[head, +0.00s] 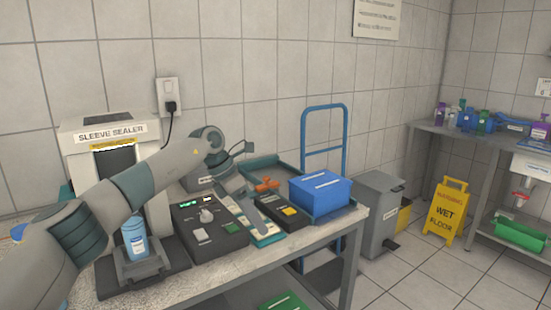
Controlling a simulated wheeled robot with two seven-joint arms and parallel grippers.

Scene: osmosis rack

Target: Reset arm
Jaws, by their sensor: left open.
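My left arm comes in from the left and reaches over the bench. My right gripper is not in view.
A sleeve sealer (110,133) stands behind my arm, with a blue canister (134,240) in front of it. A black control box (205,238), a second box (283,211) and a blue bin (320,192) crowd the bench (235,270). The floor right of it holds a grey bin (380,208).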

